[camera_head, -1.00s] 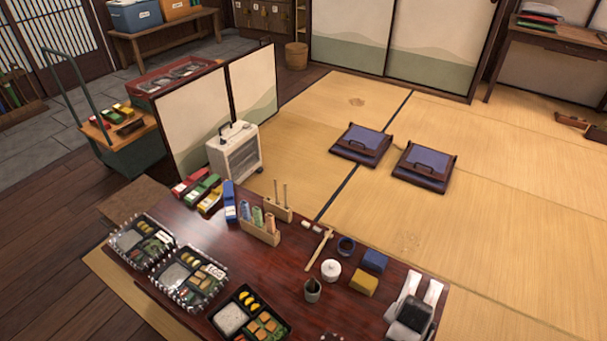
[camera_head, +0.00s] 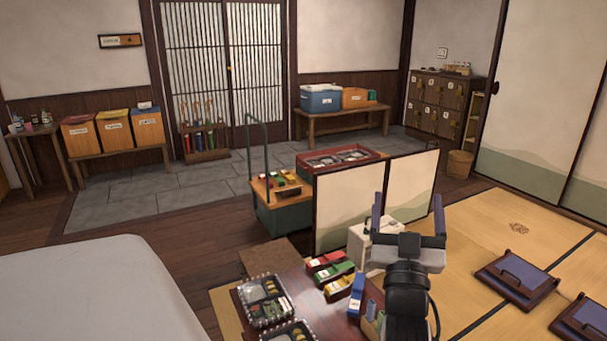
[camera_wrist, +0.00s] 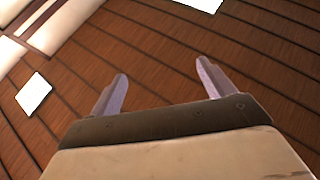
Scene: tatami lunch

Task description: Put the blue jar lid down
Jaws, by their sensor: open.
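I do not see the blue jar lid in either view now. My gripper (camera_head: 408,200) is open, its two purple-grey fingers pointing up in front of the low folding screen in the head view. The wrist view shows the same open fingers (camera_wrist: 162,70) with nothing between them and brown planks behind. The dark red lunch table (camera_head: 312,306) shows only in part, at the bottom of the head view. The rest of it is out of frame or behind my arm.
Bento boxes (camera_head: 264,301) and red, green and yellow packs (camera_head: 338,286) lie on the table. A white heater (camera_head: 362,246) stands behind it, partly hidden by my arm. A green cart (camera_head: 283,217) is further back.

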